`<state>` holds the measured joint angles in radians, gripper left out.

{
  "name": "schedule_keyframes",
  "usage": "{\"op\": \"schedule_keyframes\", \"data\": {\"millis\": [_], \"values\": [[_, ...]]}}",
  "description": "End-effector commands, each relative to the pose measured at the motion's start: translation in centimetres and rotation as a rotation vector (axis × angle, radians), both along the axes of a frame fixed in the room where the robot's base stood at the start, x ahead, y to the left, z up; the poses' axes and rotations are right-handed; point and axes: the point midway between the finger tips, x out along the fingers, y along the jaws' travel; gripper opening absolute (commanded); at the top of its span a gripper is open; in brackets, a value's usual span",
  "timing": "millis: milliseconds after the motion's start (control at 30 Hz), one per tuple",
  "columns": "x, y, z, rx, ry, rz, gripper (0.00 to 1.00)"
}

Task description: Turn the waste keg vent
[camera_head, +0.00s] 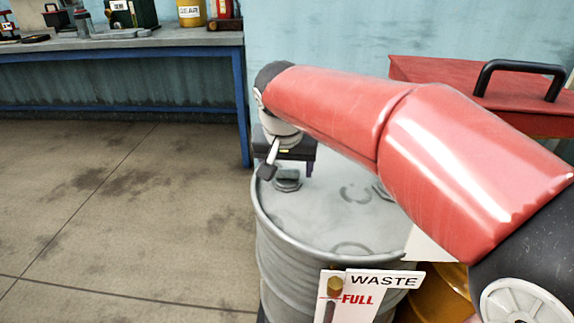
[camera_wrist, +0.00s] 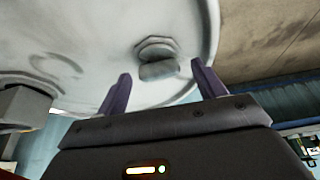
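The waste keg (camera_head: 325,220) is a grey steel drum with a "WASTE" sign (camera_head: 383,279) on its front. Its vent (camera_head: 288,181), a grey cap with a hexagonal base, sits near the left rim of the lid. In the wrist view the vent (camera_wrist: 157,60) shows ahead of and between my fingertips. My gripper (camera_head: 288,170) is open and empty at the vent, one finger to either side in the picture. The fingers (camera_wrist: 161,80) look apart from the vent; the exact gap is hard to judge. My arm hides part of the lid's right side.
A gauge marked "FULL" (camera_head: 357,299) is on the keg's front. A red box with a black handle (camera_head: 520,68) stands behind my arm. A yellow drum (camera_head: 440,290) is at the right. A workbench (camera_head: 150,40) runs along the back left. The floor at left is clear.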

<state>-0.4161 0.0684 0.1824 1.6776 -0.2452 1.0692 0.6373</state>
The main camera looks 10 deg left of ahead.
Motion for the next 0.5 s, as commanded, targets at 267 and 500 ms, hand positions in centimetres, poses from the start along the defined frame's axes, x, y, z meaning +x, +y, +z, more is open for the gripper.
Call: {"op": "schedule_keyframes", "data": {"millis": [267, 500], "values": [[-0.1, 0.0, 0.2, -0.001, 0.0, 0.001, 0.69], [-1.3, -0.1, 3.5, 0.001, -0.003, 0.0, 0.69]]}}
